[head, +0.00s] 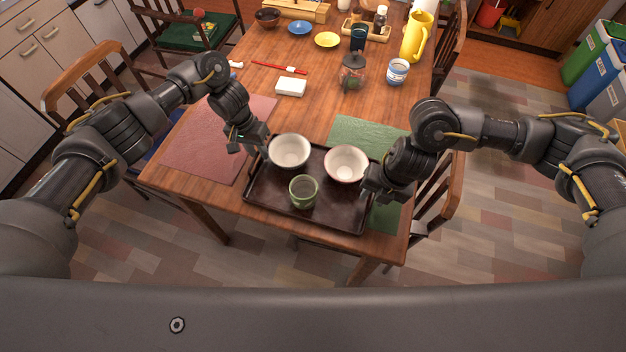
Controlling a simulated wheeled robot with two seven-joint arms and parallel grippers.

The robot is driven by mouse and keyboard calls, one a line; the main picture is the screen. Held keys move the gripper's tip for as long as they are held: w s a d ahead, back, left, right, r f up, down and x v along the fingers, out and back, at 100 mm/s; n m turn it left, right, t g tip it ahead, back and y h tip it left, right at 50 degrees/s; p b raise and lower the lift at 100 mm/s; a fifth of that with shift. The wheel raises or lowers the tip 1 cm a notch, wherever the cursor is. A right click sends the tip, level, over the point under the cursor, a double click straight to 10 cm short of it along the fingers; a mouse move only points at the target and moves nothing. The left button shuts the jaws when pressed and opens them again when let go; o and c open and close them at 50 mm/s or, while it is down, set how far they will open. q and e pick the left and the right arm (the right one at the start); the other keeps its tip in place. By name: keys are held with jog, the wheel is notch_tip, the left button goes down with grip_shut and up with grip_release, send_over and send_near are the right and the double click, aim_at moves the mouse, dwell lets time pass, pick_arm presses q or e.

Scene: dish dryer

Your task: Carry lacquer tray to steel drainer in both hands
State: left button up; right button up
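The dark lacquer tray (268,196) lies on the near edge of the wooden table. It carries a white bowl (289,151), a pinkish-rimmed bowl (346,164) and a green cup (303,191). My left gripper (258,149) is at the tray's upper left edge, close beside the white bowl. My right gripper (370,190) is at the tray's right edge and covers part of it. The fingertips are small and partly hidden, so I cannot tell whether either is closed on the tray. I see no steel drainer in this view.
A red mat (205,145) lies left of the tray and a green mat (360,135) partly under it. A glass jar (352,72), a patterned cup (397,72) and a yellow pitcher (416,36) stand farther back. Chairs flank the table (310,110).

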pick_arm(q)
grip_shut()
pick_arm(e)
jog(key=c, duration=0.7)
pick_arm(q)
jog(key=shift+a, duration=0.1)
pick_arm(e)
grip_shut()
jog(key=shift+d, duration=0.15)
pick_arm(q)
jog(key=shift+w+a+r, duration=0.1)
jog(key=shift+w+r, duration=0.05)
